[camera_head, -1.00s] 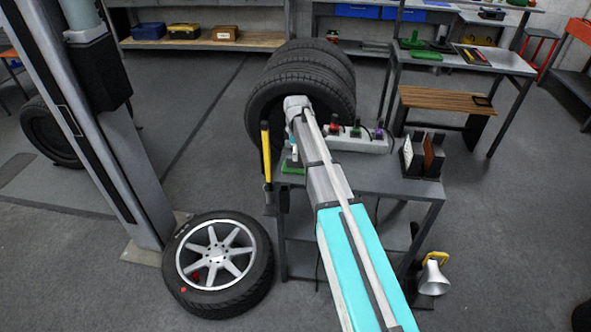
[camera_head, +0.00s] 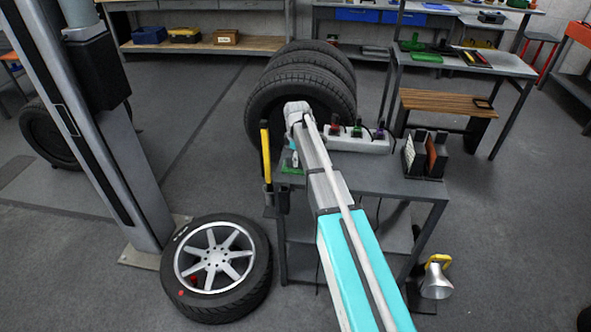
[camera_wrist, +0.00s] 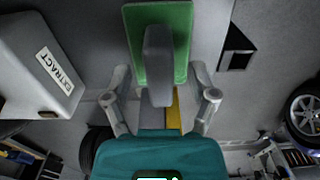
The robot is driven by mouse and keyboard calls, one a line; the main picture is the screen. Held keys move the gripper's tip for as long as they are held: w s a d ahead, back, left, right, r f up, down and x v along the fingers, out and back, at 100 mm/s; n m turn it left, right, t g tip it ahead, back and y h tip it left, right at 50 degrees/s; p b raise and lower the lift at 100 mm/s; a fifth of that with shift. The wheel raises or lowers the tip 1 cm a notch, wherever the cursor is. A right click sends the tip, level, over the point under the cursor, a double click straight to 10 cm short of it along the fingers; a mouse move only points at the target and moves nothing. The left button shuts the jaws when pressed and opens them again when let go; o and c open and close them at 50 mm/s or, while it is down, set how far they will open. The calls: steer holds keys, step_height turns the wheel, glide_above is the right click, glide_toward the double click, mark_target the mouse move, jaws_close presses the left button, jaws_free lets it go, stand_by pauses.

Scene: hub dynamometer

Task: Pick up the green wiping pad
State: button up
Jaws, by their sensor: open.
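The green wiping pad (camera_wrist: 183,22) lies near the top of the wrist view, a flat green rectangle with a grey block-shaped grip (camera_wrist: 158,65) standing up from it. In the head view a small part of the green pad (camera_head: 291,168) shows at the left end of a grey table, mostly hidden by my arm. My gripper (camera_wrist: 160,78) is open in the wrist view, with one finger on each side of the grey grip. I cannot tell whether either finger touches it. In the head view my gripper's fingers are hidden from clear sight.
A pale box labelled EXTRACT (camera_wrist: 50,70) stands left of the pad. A strip with coloured plugs (camera_head: 352,142) and a file rack (camera_head: 425,155) stand on the table (camera_head: 372,180). A yellow-handled tool (camera_head: 266,155) hangs at its left edge. Stacked tyres (camera_head: 300,85) stand behind.

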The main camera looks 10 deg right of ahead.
steer(key=shift+f+b, duration=1.05)
steer(key=shift+f, duration=0.25)
jaws_close()
